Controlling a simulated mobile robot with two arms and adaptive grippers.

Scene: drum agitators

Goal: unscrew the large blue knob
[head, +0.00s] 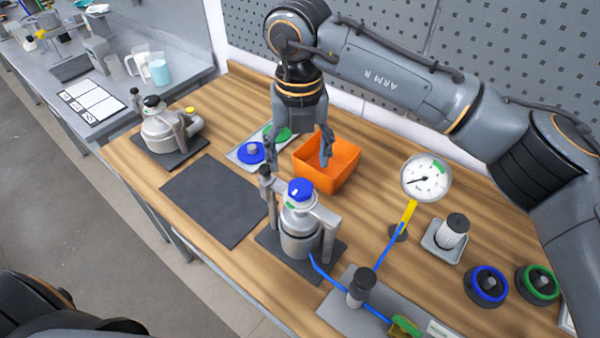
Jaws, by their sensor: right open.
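A blue knob (300,190) sits on top of the silver agitator drum (300,232), which stands upright in a grey bracket at the middle of the bench. A blue disc with a grey hub (251,152) lies on a light tray left of the orange bin. A black wheel with a blue rim (486,286) is at the right. My right gripper (299,158) points down with its fingers apart and nothing between them. It shows just above the blue knob in the picture, between the tray and the orange bin; its exact height is unclear. My left gripper is out of view.
An orange bin (340,178) stands behind the drum. A pressure gauge (426,177), a blue hose (380,252) and a green-rimmed wheel (537,284) are at the right. A second drum (162,128) is at the left. The dark mat (215,200) is bare.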

